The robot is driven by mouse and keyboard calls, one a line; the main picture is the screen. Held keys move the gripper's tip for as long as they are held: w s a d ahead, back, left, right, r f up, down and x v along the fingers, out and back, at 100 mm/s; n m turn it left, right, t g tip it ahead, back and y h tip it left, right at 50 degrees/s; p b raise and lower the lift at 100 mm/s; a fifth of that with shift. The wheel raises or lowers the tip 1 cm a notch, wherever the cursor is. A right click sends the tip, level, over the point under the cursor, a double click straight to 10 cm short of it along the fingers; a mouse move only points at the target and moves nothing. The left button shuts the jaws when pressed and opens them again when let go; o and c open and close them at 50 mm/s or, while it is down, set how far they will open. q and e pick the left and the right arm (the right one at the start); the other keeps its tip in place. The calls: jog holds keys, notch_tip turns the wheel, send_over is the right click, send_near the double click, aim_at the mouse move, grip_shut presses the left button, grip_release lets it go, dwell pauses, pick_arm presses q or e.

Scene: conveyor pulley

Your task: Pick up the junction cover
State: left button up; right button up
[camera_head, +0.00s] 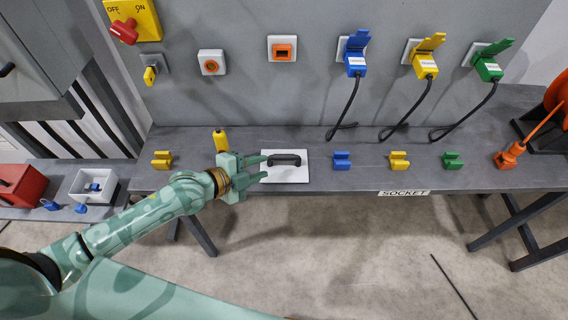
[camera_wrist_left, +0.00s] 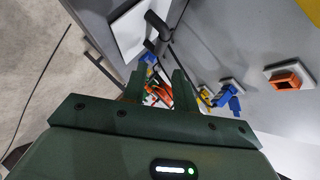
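The junction cover appears to be the white plate with a black handle (camera_head: 284,178) lying on the grey bench. It also shows in the left wrist view (camera_wrist_left: 128,33), with its black handle (camera_wrist_left: 157,24) beyond the fingertips. My left gripper (camera_head: 264,167) is open and empty, just left of the handle, its fingers pointing right towards it. In the left wrist view the two fingers (camera_wrist_left: 157,78) are apart with nothing between them. My right gripper is not in view.
Blue (camera_head: 342,161), yellow (camera_head: 399,161) and green (camera_head: 452,161) holders stand right of the plate. A yellow object (camera_head: 220,141) stands just behind my left gripper. The wall panel (camera_head: 230,100) with sockets and hanging cables rises behind the bench.

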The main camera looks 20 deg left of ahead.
aim_at(281, 158)
pick_arm(q)
jog(key=x, duration=0.3)
jog(key=shift+w+d, duration=0.15)
jog(key=shift+w+d+f+b, duration=0.15)
jog(key=shift+w+b, duration=0.05)
jog(key=shift+b, duration=0.1)
jog(key=shift+w+f, duration=0.15)
jog(key=shift+w, duration=0.05)
jog(key=x, duration=0.2)
jog(key=b+x, duration=0.1)
jog(key=x, duration=0.1)
jog(key=shift+w+a+f+b, duration=0.1)
jog(key=shift+a+f+b, duration=0.1)
jog(key=shift+a+b, duration=0.1)
jog(key=shift+w+d+f, duration=0.1)
jog(key=shift+w+d, duration=0.1)
grip_shut()
